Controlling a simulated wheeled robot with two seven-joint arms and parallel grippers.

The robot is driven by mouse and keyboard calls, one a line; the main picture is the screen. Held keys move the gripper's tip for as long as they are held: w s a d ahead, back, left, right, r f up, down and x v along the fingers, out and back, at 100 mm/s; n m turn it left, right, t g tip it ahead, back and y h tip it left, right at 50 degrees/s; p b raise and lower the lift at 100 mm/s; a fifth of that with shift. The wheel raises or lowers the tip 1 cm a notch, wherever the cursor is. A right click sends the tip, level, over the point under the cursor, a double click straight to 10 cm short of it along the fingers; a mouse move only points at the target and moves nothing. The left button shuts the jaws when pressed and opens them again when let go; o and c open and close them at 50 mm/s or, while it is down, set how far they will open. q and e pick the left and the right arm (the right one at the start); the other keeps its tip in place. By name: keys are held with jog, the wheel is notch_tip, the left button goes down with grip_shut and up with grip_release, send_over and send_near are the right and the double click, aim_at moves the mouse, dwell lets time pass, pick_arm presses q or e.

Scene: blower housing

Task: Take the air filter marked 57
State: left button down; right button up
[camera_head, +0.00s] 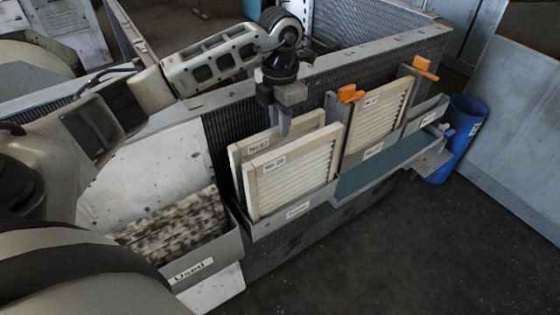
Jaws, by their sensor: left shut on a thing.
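Two cream pleated air filters stand upright in a grey holder (295,219) on the front of the housing. The rear filter (318,121) has a small label that seems to end in 7, too small to read surely. The front filter (295,175) has a label that looks like 28 and hides most of the rear one. My left gripper (284,125) points down from above, its fingers shut on the top edge of the rear filter, behind the front filter. My right gripper is out of view.
Another filter (380,118) stands in a frame with orange clamps (350,94) to the right, above a teal shelf (375,172). A bin labelled Used (190,272) holds a dirty filter (180,231). A blue barrel (462,135) stands at right. The floor in front is clear.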

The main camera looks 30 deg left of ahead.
pick_arm(q)
jog(key=shift+r, duration=0.1)
notch_tip(320, 180, up, 18)
jog(key=p, duration=0.2)
jog(key=shift+p, duration=0.3)
